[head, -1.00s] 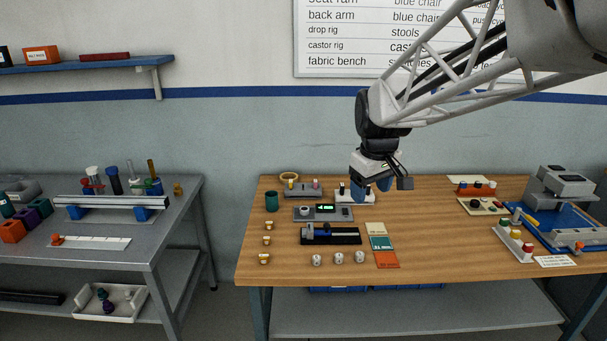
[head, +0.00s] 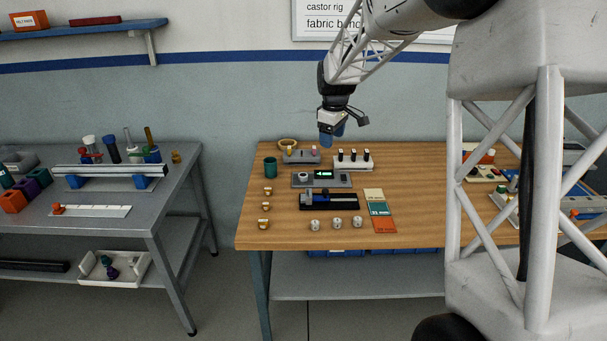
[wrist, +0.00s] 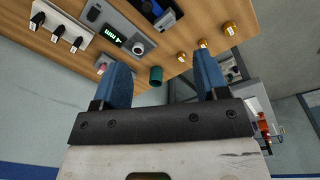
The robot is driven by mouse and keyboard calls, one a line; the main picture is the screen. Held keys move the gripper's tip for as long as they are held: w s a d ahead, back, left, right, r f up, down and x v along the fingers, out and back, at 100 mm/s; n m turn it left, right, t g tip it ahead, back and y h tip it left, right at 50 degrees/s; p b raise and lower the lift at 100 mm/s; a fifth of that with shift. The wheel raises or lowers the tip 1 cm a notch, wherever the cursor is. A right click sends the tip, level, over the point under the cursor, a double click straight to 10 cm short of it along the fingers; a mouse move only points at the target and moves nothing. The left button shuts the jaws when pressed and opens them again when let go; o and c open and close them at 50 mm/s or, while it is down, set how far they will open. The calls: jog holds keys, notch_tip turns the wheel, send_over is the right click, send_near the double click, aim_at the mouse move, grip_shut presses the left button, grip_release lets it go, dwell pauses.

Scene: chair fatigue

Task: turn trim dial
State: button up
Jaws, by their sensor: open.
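A grey box (head: 338,180) with a lit green display stands on the wooden table. A pale round dial (head: 303,176) sits at the display's left; no readable label marks it as the trim dial. In the wrist view the dial (wrist: 138,48) shows beside the display (wrist: 115,36), between and beyond the fingertips. My gripper (head: 332,139) hangs above the back of the table, behind and above the box. Its two blue fingers are apart and empty, as the wrist view (wrist: 161,65) shows, and do not touch the dial.
A grey block with a pink knob (head: 301,156) and a white three-switch panel (head: 353,160) stand behind the box. A green cup (head: 271,167) stands at left, brass pieces (head: 268,190) in front. A black slide fixture (head: 329,199) lies in front of the box. My arm covers the table's right part.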

jog(key=w+a+f+n, duration=0.2)
jog(key=w+f, duration=0.3)
jog(key=w, duration=0.1)
jog(key=w+a+f+n, duration=0.1)
jog(key=w+a+f, duration=0.2)
jog(key=w+f, duration=0.25)
jog(key=n, duration=0.3)
send_over(304, 175)
jog(key=shift+g, duration=0.4)
notch_tip(304, 175, down, 9)
jog(key=shift+a+f, duration=0.1)
jog(key=shift+f, duration=0.15)
jog(key=shift+f, duration=3.75)
jog(key=c, duration=0.9)
